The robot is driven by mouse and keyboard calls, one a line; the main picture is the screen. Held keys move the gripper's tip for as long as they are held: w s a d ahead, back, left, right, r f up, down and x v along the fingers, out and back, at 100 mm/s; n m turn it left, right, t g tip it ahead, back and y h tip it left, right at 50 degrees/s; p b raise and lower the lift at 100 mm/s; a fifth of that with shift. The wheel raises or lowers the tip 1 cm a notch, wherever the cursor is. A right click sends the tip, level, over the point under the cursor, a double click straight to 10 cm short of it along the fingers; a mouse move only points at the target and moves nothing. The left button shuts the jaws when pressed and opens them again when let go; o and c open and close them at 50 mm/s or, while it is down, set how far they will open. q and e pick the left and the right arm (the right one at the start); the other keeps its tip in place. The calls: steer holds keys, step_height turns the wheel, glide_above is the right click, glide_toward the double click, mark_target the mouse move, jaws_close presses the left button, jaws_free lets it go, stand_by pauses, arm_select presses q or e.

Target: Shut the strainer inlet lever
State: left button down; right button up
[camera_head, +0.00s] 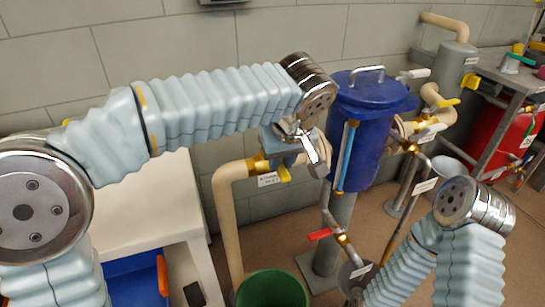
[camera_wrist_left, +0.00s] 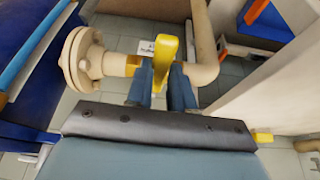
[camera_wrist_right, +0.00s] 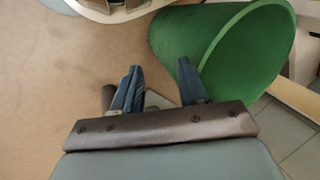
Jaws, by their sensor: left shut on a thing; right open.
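The strainer looks to be the blue vessel (camera_head: 372,125) with a metal handle on its lid. A beige pipe (camera_head: 226,205) rises and bends toward it through a brass valve with a yellow lever (camera_head: 284,174). In the left wrist view the yellow lever (camera_wrist_left: 164,62) stands between the fingers of my left gripper (camera_wrist_left: 161,88), which is shut on it. There the lever appears crosswise to the pipe. In the head view my left gripper (camera_head: 286,158) partly hides the valve. My right gripper (camera_wrist_right: 160,88) is open and empty; its fingers are not clear in the head view.
A white tag (camera_head: 268,180) hangs by the valve. A red lever (camera_head: 320,234) sits on a lower drain line. A green bin (camera_head: 272,289) stands below, close to my right gripper. A white table (camera_head: 150,215) is at left. More yellow-levered valves (camera_head: 432,130) are at right.

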arm_select(q)
steer(key=shift+w+d+n, duration=0.15)
steer(key=shift+d+n, duration=0.15)
stand_by(0.4)
steer(key=c, duration=1)
jaws_free()
steer(key=p+v, duration=0.2)
steer(key=v, duration=1.1)
steer(key=shift+d+r, duration=0.2)
steer(key=shift+r, duration=0.15)
